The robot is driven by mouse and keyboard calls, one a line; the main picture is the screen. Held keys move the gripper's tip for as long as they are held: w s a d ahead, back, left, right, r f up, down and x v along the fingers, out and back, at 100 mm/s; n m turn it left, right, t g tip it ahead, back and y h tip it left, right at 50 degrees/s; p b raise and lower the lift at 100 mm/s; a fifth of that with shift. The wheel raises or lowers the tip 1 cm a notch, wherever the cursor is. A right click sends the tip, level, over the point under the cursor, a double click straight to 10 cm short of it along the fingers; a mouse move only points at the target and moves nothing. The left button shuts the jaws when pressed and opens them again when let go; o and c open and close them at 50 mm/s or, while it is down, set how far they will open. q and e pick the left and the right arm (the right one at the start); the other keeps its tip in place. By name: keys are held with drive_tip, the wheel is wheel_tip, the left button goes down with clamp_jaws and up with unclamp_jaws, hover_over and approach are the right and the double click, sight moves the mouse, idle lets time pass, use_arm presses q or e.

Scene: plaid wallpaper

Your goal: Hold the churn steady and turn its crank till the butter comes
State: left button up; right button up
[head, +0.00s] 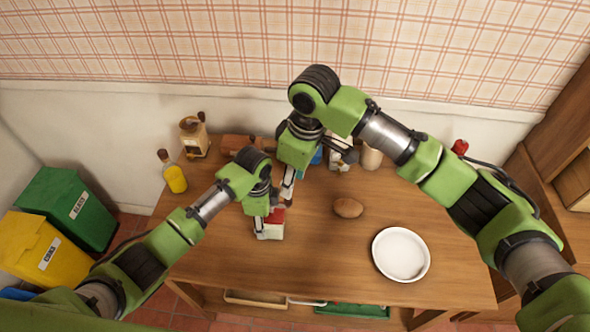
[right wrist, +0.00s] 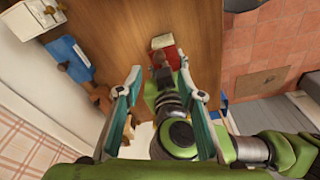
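A small red and white object (head: 275,217), which I take to be the churn, stands near the table's front left. It also shows in the right wrist view (right wrist: 166,48), with a brown knob-like part in front of it. My left gripper (head: 262,228) reaches down at it and hides part of it; I cannot tell whether the fingers are shut on it. My right gripper (head: 288,192) is behind it, pointing down. In the right wrist view its fingers (right wrist: 158,84) are spread wide, with my left arm between and below them. No crank is clearly visible.
On the wooden table (head: 330,260) are a brown potato-like item (head: 348,208), a white plate (head: 401,254), a yellow bottle (head: 174,178) and a wooden grinder-like box (head: 194,137). Several items at the back are partly hidden by my right arm. The front middle is clear.

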sight(288, 202)
drive_tip(key=f, duration=0.3)
drive_tip(key=a+f, duration=0.1)
drive_tip(key=f, duration=0.5)
drive_tip(key=shift+w+a, duration=0.15)
drive_tip(key=shift+w, duration=0.15)
drive_tip(key=shift+c, duration=0.2)
clamp_jaws()
